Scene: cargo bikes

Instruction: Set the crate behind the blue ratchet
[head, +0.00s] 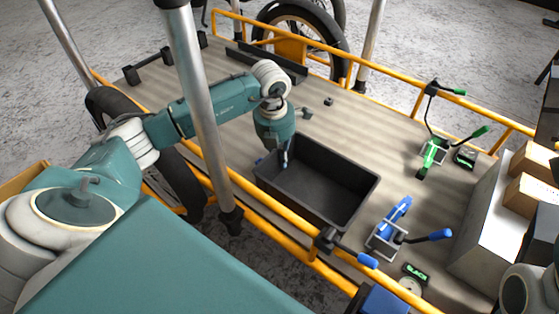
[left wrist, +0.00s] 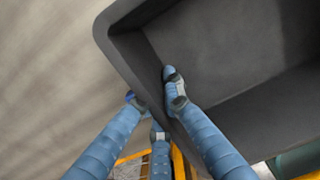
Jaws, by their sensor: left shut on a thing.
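The dark grey crate (head: 318,182) stands on the wooden cargo bed, left of the blue ratchet (head: 394,222). It is empty. My left gripper (head: 284,158) is shut on the crate's wall near its upper-left corner. In the left wrist view, the fingers of my left gripper (left wrist: 157,98) straddle the wall of the crate (left wrist: 128,50), with one finger inside and others outside. The blue ratchet has a blue handle and strap and lies near the bed's front rail. My right gripper is not in view.
A green ratchet (head: 432,155) lies farther back, beside a small dark device (head: 465,156).

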